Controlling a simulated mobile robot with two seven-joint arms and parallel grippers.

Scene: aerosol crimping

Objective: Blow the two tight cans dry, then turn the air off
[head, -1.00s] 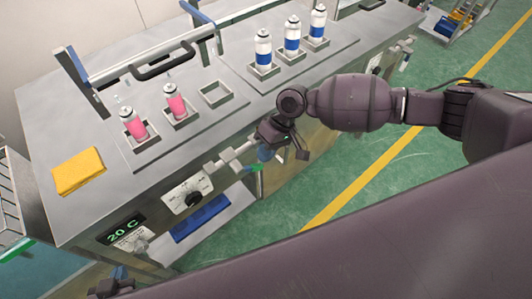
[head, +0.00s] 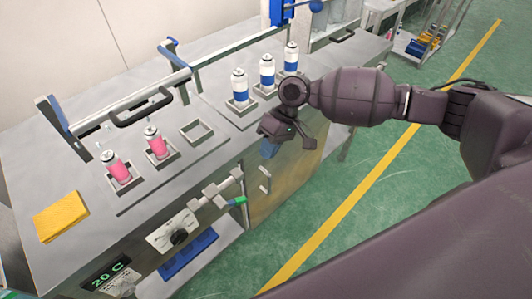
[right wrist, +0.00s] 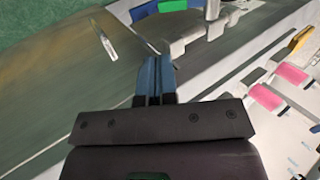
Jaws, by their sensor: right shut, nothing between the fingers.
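Two pink cans stand upright in square holders on the steel bench, the left can (head: 118,169) and the right can (head: 155,143). They also show sideways in the right wrist view (right wrist: 291,74). An air pipe with a valve (head: 214,194) runs along the bench front and has a green-ended handle (head: 238,201); the green part (right wrist: 172,5) is at the top of the wrist view. My right gripper (head: 269,150) hangs in front of the bench, right of and above the handle, apart from it. Its blue fingers (right wrist: 156,78) are shut and empty. My left gripper is out of view.
An empty square holder (head: 197,132) sits right of the pink cans. Three blue-and-white cans (head: 266,72) stand farther right. A black-handled frame (head: 140,105) rises behind. A yellow cloth (head: 61,216) lies at left. A dial (head: 178,238) and a 20 C display (head: 105,274) are on the front.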

